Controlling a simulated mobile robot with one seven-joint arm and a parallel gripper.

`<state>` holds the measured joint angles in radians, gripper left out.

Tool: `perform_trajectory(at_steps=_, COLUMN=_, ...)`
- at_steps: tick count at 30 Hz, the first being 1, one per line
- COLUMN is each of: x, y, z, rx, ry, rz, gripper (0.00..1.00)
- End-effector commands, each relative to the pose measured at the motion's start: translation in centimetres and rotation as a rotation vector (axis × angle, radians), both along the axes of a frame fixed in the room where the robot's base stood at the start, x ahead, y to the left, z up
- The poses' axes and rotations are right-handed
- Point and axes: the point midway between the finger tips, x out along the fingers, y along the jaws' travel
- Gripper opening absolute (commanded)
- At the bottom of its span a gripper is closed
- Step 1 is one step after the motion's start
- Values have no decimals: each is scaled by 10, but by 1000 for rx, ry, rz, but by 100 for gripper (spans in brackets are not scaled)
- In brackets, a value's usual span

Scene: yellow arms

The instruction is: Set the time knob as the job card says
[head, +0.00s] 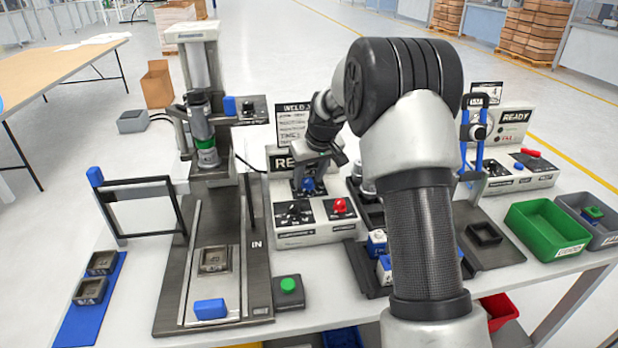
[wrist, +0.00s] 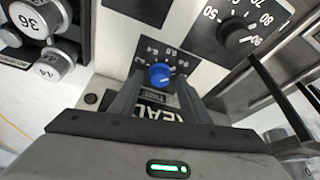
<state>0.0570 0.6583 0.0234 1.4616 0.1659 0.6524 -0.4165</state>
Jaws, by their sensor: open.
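The time knob is blue and sits on a black dial plate marked TIME, in the wrist view (wrist: 161,74) and just below my gripper in the head view (head: 308,184). My gripper (wrist: 158,92) is open, with one finger on each side of the blue knob. I cannot tell whether the fingers touch it. Small numbers ring the knob; its exact setting is too small to read. The job card (head: 291,113), headed WELD, stands behind the control box (head: 300,239). Its TIME line shows, but its value is unclear and partly hidden by my arm.
A larger black knob (wrist: 236,37) with a numbered dial is beside the time knob. A red knob (head: 340,205) is on the same box. A press with a green-ringed head (head: 207,152) stands left. A green button (head: 288,286) is in front. Bins (head: 545,232) are at right.

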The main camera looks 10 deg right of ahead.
Motion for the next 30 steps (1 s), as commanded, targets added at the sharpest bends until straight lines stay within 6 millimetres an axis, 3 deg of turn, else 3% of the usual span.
perform_trajectory(at_steps=8, x=1, y=0, z=-1, rx=0, ry=0, rz=0, gripper=42)
perform_trajectory(at_steps=16, x=1, y=0, z=-1, rx=0, ry=0, rz=0, gripper=2)
perform_trajectory(at_steps=30, x=1, y=-3, z=-2, rx=1, ry=-1, rz=126, gripper=2)
